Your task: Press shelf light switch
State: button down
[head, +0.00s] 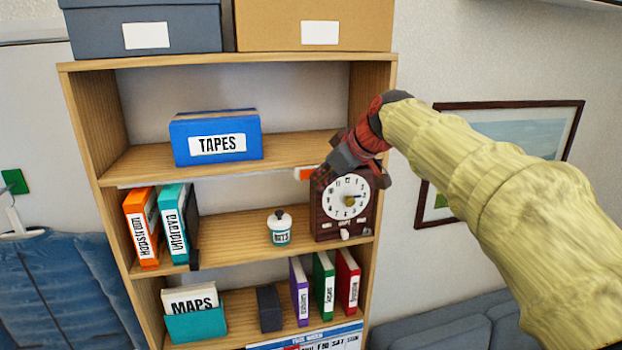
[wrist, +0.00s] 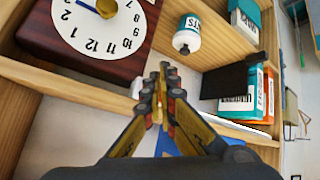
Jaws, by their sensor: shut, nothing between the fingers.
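A small orange switch (head: 304,174) with a white end shows under the front edge of the upper shelf in the head view, just left of my gripper. A thin white light strip (head: 205,180) runs along that underside; it also shows in the wrist view (wrist: 243,131). My gripper (head: 319,182) is shut and empty, at the shelf edge in front of the clock's upper left corner. In the wrist view its closed fingertips (wrist: 164,74) point over the shelf edge. The fingers partly hide the switch area, and I cannot tell whether they touch the switch.
A dark red clock (head: 345,197) stands close below my gripper. A small white jar (head: 279,228) stands left of it on the middle shelf, with orange (head: 142,228) and teal (head: 178,223) binders farther left. A blue TAPES box (head: 215,137) sits on the shelf above.

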jog(key=s+d+b, duration=0.1)
jog(key=s+b, duration=0.3)
jog(key=s, duration=0.2)
dwell(0.6)
jog(key=shift+d, duration=0.1)
